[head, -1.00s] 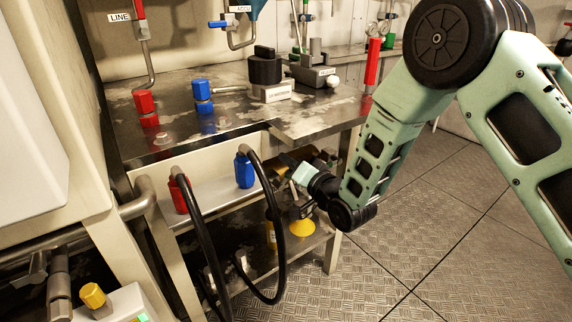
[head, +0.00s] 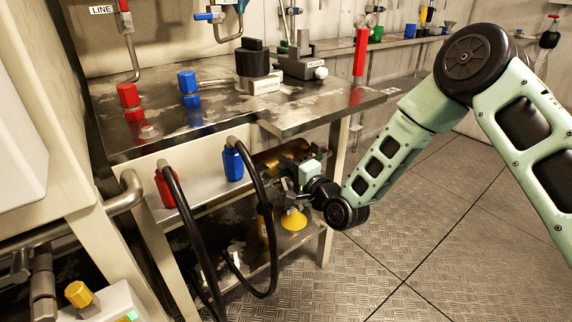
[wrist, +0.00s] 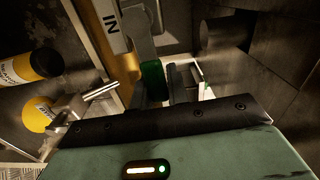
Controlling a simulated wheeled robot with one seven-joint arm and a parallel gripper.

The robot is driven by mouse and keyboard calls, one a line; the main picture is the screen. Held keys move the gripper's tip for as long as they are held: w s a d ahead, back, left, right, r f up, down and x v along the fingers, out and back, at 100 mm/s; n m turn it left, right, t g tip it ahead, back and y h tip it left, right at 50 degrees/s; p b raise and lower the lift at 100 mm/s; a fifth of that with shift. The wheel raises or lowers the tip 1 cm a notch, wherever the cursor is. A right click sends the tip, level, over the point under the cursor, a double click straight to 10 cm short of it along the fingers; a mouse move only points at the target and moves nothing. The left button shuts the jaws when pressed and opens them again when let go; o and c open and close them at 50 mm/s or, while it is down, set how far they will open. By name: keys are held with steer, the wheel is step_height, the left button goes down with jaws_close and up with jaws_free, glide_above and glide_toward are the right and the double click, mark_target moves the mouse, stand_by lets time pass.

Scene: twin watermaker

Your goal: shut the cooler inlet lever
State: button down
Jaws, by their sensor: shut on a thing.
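The cooler inlet lever shows in the wrist view as a green grip (wrist: 153,80) on a grey metal part, near a white label reading "IN" (wrist: 113,24). My gripper (wrist: 168,82) is shut on the green grip, with a dark finger plainly visible on its right side. In the head view my gripper (head: 289,172) reaches under the bench top, at the right end of the shelf. The brass-coloured cooler body (head: 272,160) lies just behind it. The lever's pivot and exact angle are mostly hidden by my gripper and the dim light.
The steel bench top (head: 225,118) overhangs my gripper. Two black hoses (head: 262,190) loop down left of it, beside a blue connector (head: 232,164) and a red connector (head: 166,188). The floor on the right is clear.

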steer(key=shift+f, duration=0.2)
stand_by(0.3)
steer(key=c, duration=1.4)
jaws_free()
steer(key=shift+o, duration=0.2)
steer(key=shift+s, duration=0.1)
steer(key=p+v, duration=0.2)
steer(key=v, duration=1.5)
steer(key=shift+d+p, duration=0.2)
steer(key=shift+p, duration=0.1)
steer(key=shift+s, duration=0.1)
